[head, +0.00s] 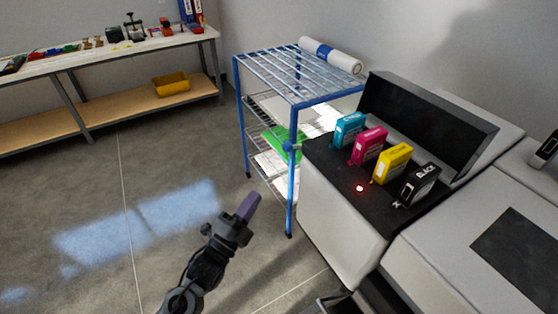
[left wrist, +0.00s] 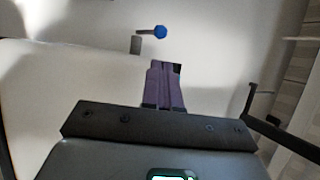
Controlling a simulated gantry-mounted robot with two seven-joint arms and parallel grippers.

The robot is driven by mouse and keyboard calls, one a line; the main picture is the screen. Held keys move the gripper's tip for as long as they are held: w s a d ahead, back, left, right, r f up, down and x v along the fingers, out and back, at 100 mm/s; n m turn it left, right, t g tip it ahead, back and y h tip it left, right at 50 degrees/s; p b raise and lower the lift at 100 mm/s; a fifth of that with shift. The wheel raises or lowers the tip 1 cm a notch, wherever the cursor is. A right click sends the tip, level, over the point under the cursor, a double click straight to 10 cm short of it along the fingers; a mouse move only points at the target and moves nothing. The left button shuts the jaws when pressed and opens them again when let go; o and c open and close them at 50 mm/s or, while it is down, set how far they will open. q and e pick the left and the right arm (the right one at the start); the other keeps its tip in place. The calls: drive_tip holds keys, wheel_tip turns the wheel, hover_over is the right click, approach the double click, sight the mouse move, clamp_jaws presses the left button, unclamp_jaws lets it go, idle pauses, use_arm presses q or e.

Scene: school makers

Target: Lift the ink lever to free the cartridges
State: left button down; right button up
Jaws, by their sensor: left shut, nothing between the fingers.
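Four ink cartridges stand in a row in the dark top of the printer (head: 340,215): cyan (head: 348,130), magenta (head: 368,146), yellow (head: 391,163) and black (head: 416,184). The ink lever (left wrist: 160,32) shows in the left wrist view as a short stalk with a blue knob, on the pale printer side. In the head view a small blue knob (head: 289,147) shows at the printer's left edge, against the rack. My left gripper (head: 249,206) is shut and empty, left of the printer. Its purple fingers (left wrist: 165,68) point toward the lever, apart from it. My right gripper is not in view.
A blue wire rack (head: 240,110) with a paper roll (head: 331,54) on top stands close behind the printer's left side. A red light (head: 360,188) glows before the cartridges. A workbench (head: 120,45) is far left. The floor between is clear.

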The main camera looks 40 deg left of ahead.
use_arm(q)
drive_tip(key=b+x, duration=0.2)
drive_tip(key=x, duration=1.1)
drive_tip(key=shift+w+b, duration=0.2)
drive_tip(key=shift+b, duration=0.1)
drive_tip(key=shift+r, duration=0.1)
